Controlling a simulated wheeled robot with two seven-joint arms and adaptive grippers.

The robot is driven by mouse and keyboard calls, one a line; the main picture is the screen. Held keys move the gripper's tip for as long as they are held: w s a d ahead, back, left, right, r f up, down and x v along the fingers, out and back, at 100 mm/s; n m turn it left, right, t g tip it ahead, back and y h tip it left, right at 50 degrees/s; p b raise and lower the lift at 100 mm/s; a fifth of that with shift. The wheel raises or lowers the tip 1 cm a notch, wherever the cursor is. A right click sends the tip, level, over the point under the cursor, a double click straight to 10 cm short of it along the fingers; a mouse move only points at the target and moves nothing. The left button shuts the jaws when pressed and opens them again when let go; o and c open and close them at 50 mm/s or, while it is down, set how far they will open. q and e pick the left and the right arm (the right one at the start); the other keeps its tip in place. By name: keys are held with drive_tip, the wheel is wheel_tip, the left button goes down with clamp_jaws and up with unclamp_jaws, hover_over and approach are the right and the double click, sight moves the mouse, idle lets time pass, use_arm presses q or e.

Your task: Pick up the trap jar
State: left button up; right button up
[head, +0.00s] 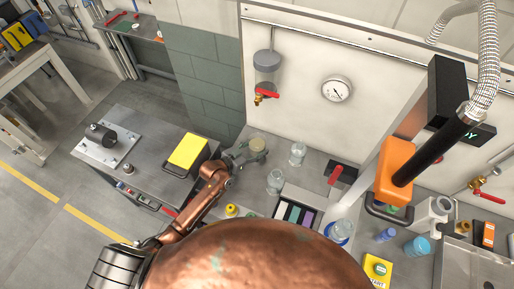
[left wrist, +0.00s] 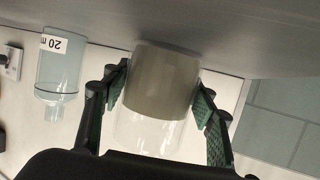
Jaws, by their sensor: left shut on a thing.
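My left gripper (head: 245,153) is shut on a clear jar (head: 257,143) with a beige-grey lower part, at the back of the bench. In the left wrist view, which appears upside down, the jar (left wrist: 158,95) sits between the two green-padded fingers (left wrist: 160,98) of that gripper. I take this jar for the trap jar. I cannot tell whether its base touches the bench or is slightly above it. My right gripper is not in view.
Clear glass vessels (head: 298,153) (head: 275,181) stand right of the jar; the wrist view shows a labelled bottle (left wrist: 60,65). A yellow-topped box (head: 187,151) is left of the gripper. A wall-mounted vessel with a red valve (head: 266,75) hangs above. An orange-handled device (head: 394,170) stands right.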

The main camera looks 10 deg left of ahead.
use_arm(q)
drive_tip(key=shift+w, duration=0.1)
drive_tip(key=c, duration=0.5)
drive_tip(key=shift+o, duration=0.2)
drive_tip(key=shift+r, duration=0.1)
